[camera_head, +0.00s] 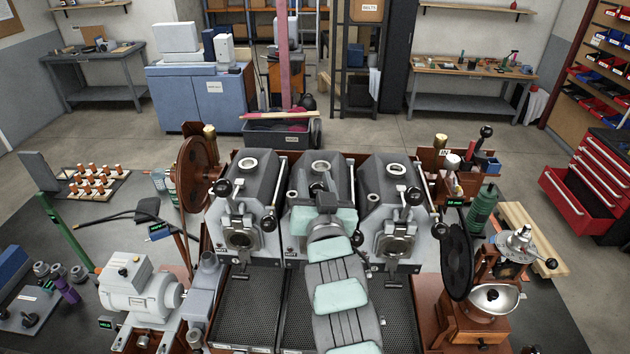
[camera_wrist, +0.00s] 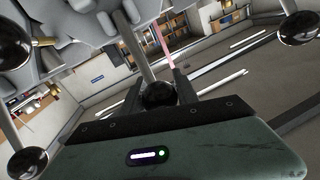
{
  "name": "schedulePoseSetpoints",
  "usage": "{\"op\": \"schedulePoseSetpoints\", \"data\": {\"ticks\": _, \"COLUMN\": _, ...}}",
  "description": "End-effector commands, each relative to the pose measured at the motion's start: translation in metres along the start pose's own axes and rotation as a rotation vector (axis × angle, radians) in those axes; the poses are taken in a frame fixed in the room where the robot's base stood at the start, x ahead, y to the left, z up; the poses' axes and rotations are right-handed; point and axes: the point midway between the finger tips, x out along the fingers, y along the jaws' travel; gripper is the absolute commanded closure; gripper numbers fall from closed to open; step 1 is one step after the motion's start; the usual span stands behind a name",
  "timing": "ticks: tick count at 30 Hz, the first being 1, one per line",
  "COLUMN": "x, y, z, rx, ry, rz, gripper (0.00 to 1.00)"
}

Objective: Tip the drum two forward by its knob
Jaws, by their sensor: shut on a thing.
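The roaster has three grey drums side by side. Drum two (camera_head: 320,168) is the middle one, with its round top opening facing up; my arm and gripper cover its front. My gripper (camera_head: 326,202) is at the front of this drum, and its fingertips are hard to make out in the head view. In the wrist view, my gripper (camera_wrist: 158,92) has its two dark fingers on either side of a glossy black ball knob (camera_wrist: 160,96) at the end of a metal rod. The jaws are shut on this knob. The drum's front face is hidden.
The left drum (camera_head: 245,180) and right drum (camera_head: 390,180) stand close on either side, with black ball knobs (camera_head: 225,187) (camera_head: 413,196) sticking out. A brown wheel (camera_head: 196,172) stands at left and a black wheel (camera_head: 457,262) at right. Dark perforated trays (camera_head: 245,307) lie in front.

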Motion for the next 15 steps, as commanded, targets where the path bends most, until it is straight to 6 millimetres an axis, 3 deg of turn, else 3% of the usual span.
{"op": "schedulePoseSetpoints", "data": {"ticks": 9, "x": 0.0001, "y": 0.0, "z": 0.0002, "rx": 0.0, "ry": 0.0, "rz": 0.0, "gripper": 1.0}}
{"op": "schedulePoseSetpoints", "data": {"ticks": 15, "x": 0.0001, "y": 0.0001, "z": 0.0002, "rx": 0.0, "ry": -0.001, "rz": 0.0, "gripper": 1.0}}
